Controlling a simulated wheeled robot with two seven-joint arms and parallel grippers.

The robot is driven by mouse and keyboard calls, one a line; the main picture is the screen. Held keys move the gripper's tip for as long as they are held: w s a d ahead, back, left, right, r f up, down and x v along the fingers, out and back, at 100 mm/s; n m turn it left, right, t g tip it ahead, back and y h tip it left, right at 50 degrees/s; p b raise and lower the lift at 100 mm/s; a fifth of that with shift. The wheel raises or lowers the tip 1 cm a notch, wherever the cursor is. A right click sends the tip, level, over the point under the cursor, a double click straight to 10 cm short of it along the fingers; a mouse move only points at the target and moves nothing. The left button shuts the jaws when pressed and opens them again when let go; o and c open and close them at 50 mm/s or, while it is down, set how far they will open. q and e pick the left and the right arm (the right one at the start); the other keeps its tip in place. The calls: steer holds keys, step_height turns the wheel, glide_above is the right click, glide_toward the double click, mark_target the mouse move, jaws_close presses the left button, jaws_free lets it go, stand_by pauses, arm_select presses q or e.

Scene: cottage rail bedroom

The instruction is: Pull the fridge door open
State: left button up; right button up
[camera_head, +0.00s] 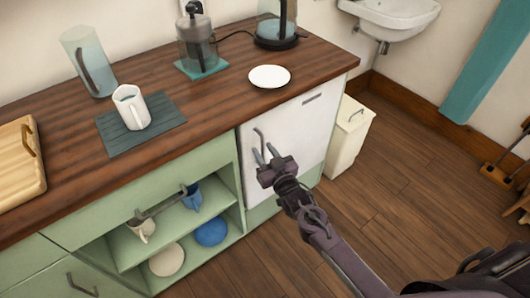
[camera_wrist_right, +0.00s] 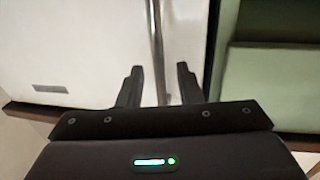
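The white fridge door (camera_head: 290,140) is set under the right end of the wooden counter and looks shut. Its slim upright metal handle (camera_head: 260,138) is near the door's left edge. My right gripper (camera_head: 263,154) is open in front of the door, with its fingertips close to the lower part of the handle. In the right wrist view, the fingers of my right gripper (camera_wrist_right: 160,80) are apart, and the handle (camera_wrist_right: 155,45) appears in the gap between them. Whether they touch it I cannot tell. My left gripper is not in view.
The green cabinet (camera_head: 90,228) with open shelves adjoins the fridge's left side. A cream bin (camera_head: 346,138) stands right of the fridge. A white plate (camera_head: 270,77) lies on the counter (camera_head: 220,105) above. Wooden floor (camera_head: 400,200) in front is largely clear.

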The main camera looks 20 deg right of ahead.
steer(key=shift+c, duration=0.2)
jaws_close()
steer(key=shift+s, duration=0.1)
